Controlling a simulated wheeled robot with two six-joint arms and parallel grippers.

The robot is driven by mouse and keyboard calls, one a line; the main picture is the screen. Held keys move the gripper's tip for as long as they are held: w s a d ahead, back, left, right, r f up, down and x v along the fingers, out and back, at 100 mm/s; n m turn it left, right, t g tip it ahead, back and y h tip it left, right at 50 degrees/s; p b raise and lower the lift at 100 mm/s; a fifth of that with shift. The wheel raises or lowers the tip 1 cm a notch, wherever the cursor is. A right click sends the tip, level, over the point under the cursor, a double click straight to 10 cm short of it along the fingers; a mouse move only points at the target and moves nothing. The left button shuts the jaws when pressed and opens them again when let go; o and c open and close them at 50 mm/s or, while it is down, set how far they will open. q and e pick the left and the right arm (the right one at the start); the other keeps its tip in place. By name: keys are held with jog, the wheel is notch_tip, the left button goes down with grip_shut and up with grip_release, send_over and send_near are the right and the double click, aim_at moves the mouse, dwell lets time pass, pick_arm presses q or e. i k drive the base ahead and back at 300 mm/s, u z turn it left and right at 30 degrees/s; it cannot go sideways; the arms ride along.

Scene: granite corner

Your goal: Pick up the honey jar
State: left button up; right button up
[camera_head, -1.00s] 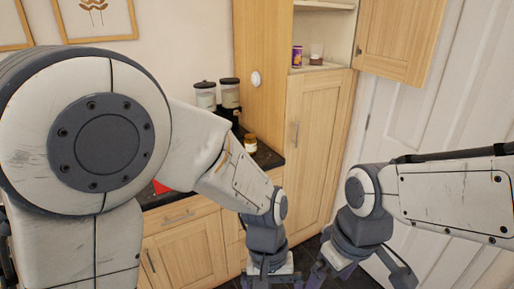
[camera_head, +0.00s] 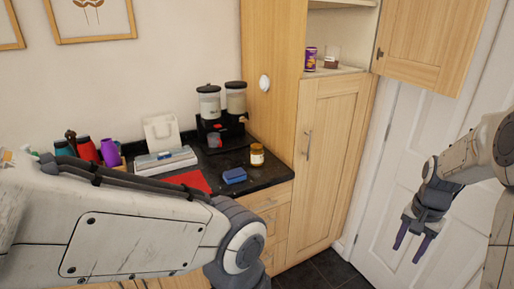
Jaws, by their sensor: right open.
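The honey jar (camera_head: 257,155) is a small amber jar with a light lid and a pale label. It stands upright on the black granite counter (camera_head: 262,177), near the tall wooden cupboard. My right gripper (camera_head: 412,248) hangs at the right of the view in front of the white door, open and empty, fingers pointing down. It is well apart from the jar. My left arm crosses the lower left in front of the counter, and its gripper is out of the picture.
A blue sponge (camera_head: 234,176) and a red cloth (camera_head: 187,181) lie left of the jar. A dispenser with two canisters (camera_head: 221,128) stands behind. Colourful bottles (camera_head: 88,149) are at the far left. The open cupboard door (camera_head: 426,55) juts out at upper right.

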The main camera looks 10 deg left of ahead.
aim_at(256, 152)
jog(key=u, duration=0.45)
jog(key=i, duration=1.75)
jog(key=u, duration=0.5)
